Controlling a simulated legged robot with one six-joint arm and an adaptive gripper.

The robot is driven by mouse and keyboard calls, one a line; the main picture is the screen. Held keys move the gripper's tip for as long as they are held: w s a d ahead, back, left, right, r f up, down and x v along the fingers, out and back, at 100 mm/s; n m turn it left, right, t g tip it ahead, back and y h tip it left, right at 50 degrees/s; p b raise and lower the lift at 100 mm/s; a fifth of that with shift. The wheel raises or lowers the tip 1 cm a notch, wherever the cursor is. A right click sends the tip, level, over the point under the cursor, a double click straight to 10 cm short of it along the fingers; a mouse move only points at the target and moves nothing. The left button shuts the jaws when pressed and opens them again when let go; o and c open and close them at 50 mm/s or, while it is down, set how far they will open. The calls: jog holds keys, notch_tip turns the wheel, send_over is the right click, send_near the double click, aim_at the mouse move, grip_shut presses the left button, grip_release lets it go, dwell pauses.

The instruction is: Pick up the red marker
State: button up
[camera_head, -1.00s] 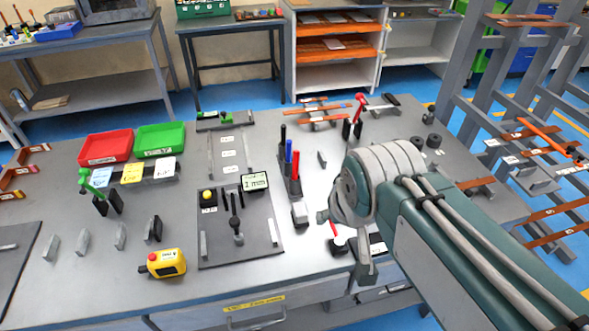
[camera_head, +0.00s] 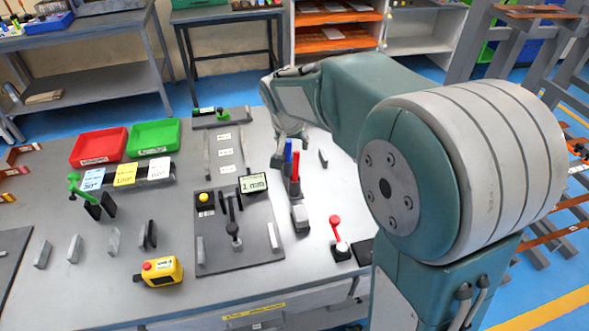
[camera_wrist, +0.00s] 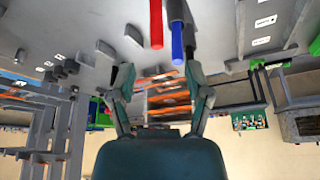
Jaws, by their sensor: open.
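The red marker (camera_head: 295,166) stands upright in a holder (camera_head: 299,214) on the bench, just in front of a blue marker (camera_head: 288,150). In the wrist view the red marker (camera_wrist: 156,22) hangs from the top edge, with the blue marker (camera_wrist: 177,40) close on its right. My gripper (camera_wrist: 158,76) is open and empty; its fingers are spread either side of the markers in the picture, their tips appearing below the red marker's end.
A bender panel (camera_head: 238,245) with upright levers lies left of the holder. A red-handled lever (camera_head: 335,228) stands to its right. Red (camera_head: 98,147) and green (camera_head: 154,136) trays lie at the back left. A yellow button box (camera_head: 160,271) sits at the front.

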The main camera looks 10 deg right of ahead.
aim_at(296, 159)
jog(key=x, duration=0.9)
jog(key=shift+s+d+f, duration=0.1)
jog(key=shift+s+f, duration=0.1)
jog(key=shift+f, duration=0.2)
grip_shut()
